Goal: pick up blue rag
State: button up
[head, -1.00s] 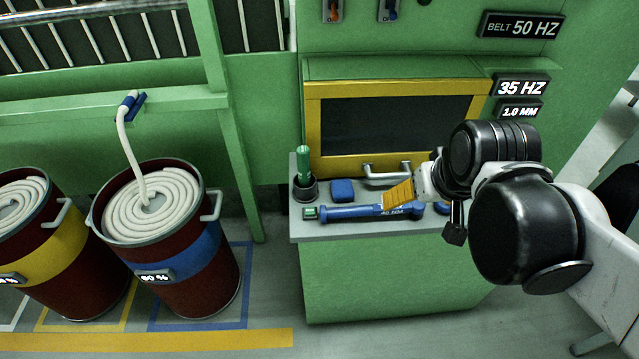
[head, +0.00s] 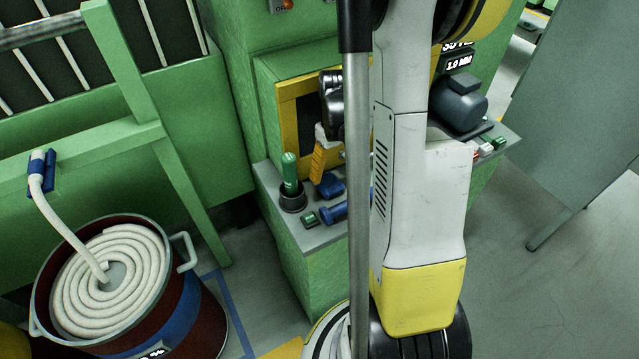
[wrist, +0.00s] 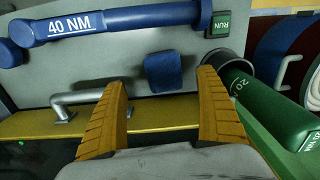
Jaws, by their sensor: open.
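The blue rag (wrist: 163,73) is a small folded dark blue pad on the grey bench shelf. In the wrist view it lies between and just beyond my two yellow finger tips. In the head view the rag (head: 333,186) shows partly, beside my gripper. My gripper (wrist: 161,80) is open and empty, with one finger on each side of the rag in the picture. In the head view my gripper (head: 319,176) points down over the shelf; whether it touches the rag cannot be told.
A green-handled tool (wrist: 262,108) stands in a dark cup close to my right finger in the wrist view. A blue wrench marked 40 NM (wrist: 110,20) lies across the shelf. A metal handle (wrist: 85,98) is near my left finger. A grey motor (head: 460,104) stands farther right.

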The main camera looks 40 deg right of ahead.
aim_at(330, 183)
jog(key=f+b, duration=0.1)
jog(key=f, duration=0.1)
jog(key=f+b, duration=0.1)
jog(key=f, duration=0.2)
jog(key=w+f+b, duration=0.1)
jog(key=f, duration=0.1)
jog(key=shift+a+f, duration=0.15)
jog(key=shift+a, duration=0.05)
jog(key=shift+c, duration=0.3)
jog(key=c, duration=1.2)
jog(key=shift+r, duration=0.2)
jog(key=shift+s+a+r+p, duration=0.1)
jog(key=shift+s+r+p, duration=0.1)
jog(key=shift+r+p, duration=0.3)
jog(key=r+p, duration=0.1)
jog(key=r, duration=0.1)
jog(key=r+p, duration=0.1)
jog(key=r, duration=0.1)
jog(key=r+p, duration=0.1)
jog(key=r, duration=0.1)
jog(key=shift+s+r, duration=0.2)
jog(key=shift+s, duration=0.05)
jog(key=s+a+p, duration=0.1)
jog(key=s+a, duration=0.1)
jog(key=s, duration=0.7)
jog(key=s+a+p, duration=0.1)
jog(key=s+a, duration=0.1)
jog(key=s, duration=0.7)
jog(key=shift+s+a+f, duration=0.3)
